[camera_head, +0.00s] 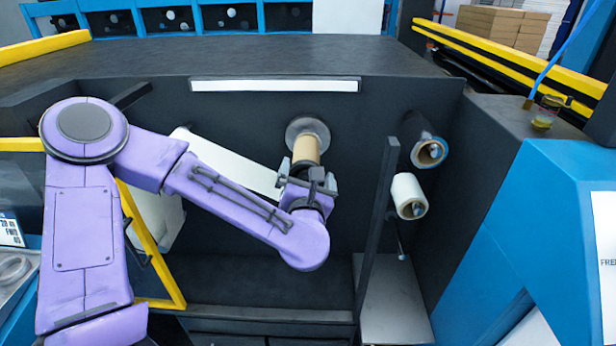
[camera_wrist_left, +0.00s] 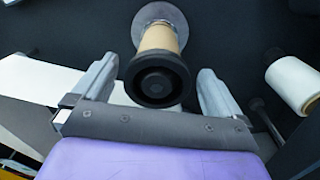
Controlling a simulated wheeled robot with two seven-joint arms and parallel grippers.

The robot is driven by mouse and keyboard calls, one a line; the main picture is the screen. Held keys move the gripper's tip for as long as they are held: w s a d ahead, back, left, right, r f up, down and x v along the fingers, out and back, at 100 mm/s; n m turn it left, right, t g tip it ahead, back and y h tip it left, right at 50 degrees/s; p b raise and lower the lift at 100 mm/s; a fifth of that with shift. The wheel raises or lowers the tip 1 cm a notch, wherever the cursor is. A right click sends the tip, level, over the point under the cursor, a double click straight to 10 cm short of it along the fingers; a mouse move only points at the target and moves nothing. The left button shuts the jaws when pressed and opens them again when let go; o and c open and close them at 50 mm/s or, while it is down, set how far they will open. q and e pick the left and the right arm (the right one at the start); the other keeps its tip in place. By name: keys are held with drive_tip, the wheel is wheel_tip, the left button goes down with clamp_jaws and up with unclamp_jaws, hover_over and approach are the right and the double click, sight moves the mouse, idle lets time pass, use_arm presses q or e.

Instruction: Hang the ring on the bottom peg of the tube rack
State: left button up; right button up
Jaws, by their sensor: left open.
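A brown cardboard tube (camera_head: 306,150) sits on a spindle with a grey round flange. In the left wrist view, the tube (camera_wrist_left: 159,38) has a black round end piece (camera_wrist_left: 157,78) facing me; I cannot tell whether this is the ring. My left gripper (camera_head: 308,174) is open, with its fingers on either side of the tube's near end. In the wrist view, the gripper (camera_wrist_left: 156,72) shows gaps between both fingers and the end piece. The tube rack's bottom peg (camera_head: 401,246) is bare. My right gripper is not in view.
Above the bare peg hang a white roll (camera_head: 407,194) and a dark-wrapped roll (camera_head: 428,150) with a brown core. A dark upright post (camera_head: 378,225) stands between the spindle and the rack. A white web (camera_head: 235,165) runs left behind my arm.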

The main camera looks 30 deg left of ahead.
use_arm(q)
drive_tip(key=shift+x, duration=0.95)
drive_tip(key=c, duration=1)
drive_tip(key=shift+o, duration=0.2)
drive_tip(key=shift+b+v, duration=0.5)
drive_tip(key=shift+v, duration=2.05)
